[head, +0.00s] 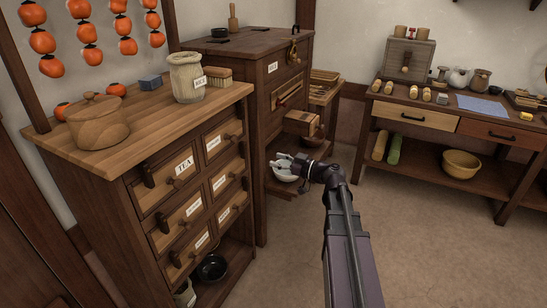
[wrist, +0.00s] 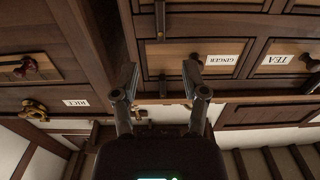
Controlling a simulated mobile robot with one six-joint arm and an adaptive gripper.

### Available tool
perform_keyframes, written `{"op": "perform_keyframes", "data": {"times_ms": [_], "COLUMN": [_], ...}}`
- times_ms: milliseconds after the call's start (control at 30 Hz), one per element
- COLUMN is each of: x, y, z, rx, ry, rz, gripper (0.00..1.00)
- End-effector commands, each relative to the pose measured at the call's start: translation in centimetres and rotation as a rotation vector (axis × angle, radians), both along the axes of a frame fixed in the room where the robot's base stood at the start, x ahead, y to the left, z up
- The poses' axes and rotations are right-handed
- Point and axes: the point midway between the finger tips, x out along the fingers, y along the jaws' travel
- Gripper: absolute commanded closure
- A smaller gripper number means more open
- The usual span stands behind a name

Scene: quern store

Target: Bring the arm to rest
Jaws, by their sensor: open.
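My arm reaches out from the bottom of the head view and bends left at its wrist. My gripper (head: 279,165) is in mid-air in front of the tall dark cabinet, right of the small drawer chest (head: 172,160). It also shows in the wrist view (wrist: 160,76), with its two fingers apart and nothing between them. Beyond the fingers in that view are drawer fronts with a GINGER label (wrist: 222,60) and a TEA label (wrist: 287,59). I cannot tell the exact gap between the fingers and the furniture.
A lidded wooden pot (head: 98,122), a RICE jar (head: 186,78) and a brush (head: 218,77) stand on the chest. The tall cabinet (head: 262,45) stands behind. A long table (head: 460,110) with a yellow bowl (head: 461,164) beneath is at right. The floor (head: 430,240) there is clear.

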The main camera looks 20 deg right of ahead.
Motion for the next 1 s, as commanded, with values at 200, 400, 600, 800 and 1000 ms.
{"op": "perform_keyframes", "data": {"times_ms": [200, 400, 600, 800, 1000], "x": [0.0, -0.8, -2.6, -5.6, -9.0], "y": [0.2, 2.1, 5.9, 9.4, 11.5], "z": [-0.1, -1.2, -4.1, -7.7, -11.0], "rx": [-0.001, -0.020, -0.073, -0.162, -0.267], "ry": [0.007, 0.096, 0.314, 0.606, 0.889], "rz": [0.004, 0.041, 0.104, 0.124, 0.069], "gripper": [0.43, 0.43, 0.43, 0.43, 0.43]}}
